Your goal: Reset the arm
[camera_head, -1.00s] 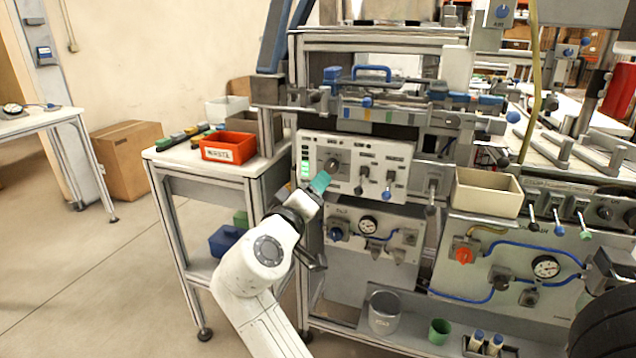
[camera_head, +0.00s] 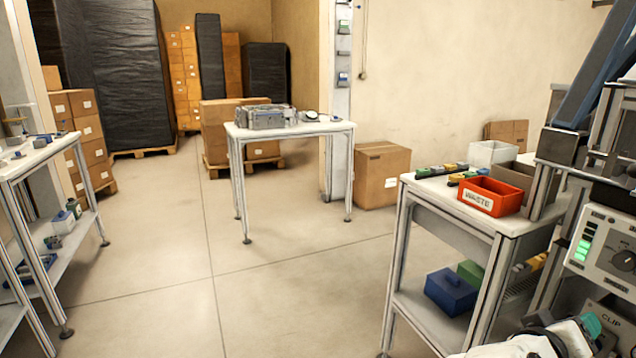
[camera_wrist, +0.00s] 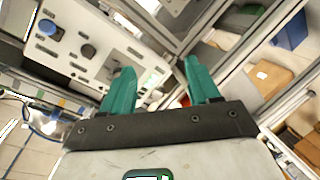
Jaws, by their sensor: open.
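My gripper (camera_wrist: 158,88) shows in the wrist view with two green fingers spread apart and nothing between them. Beyond the fingers are a machine's light control panel (camera_wrist: 85,40) and the frame of a table. In the head view, part of my arm shows at the bottom right corner, below the control panel (camera_head: 612,245) with its lit green indicators and dark knob. A green finger shows there, but most of the gripper is cut off by the frame edge.
A side table (camera_head: 475,215) beside the machine holds an orange WASTE bin (camera_head: 491,196). A blue box (camera_head: 450,291) sits on its lower shelf. A small table (camera_head: 290,128) stands farther back, with a cardboard box (camera_head: 382,175) beside it. Open floor (camera_head: 280,290) lies between the tables.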

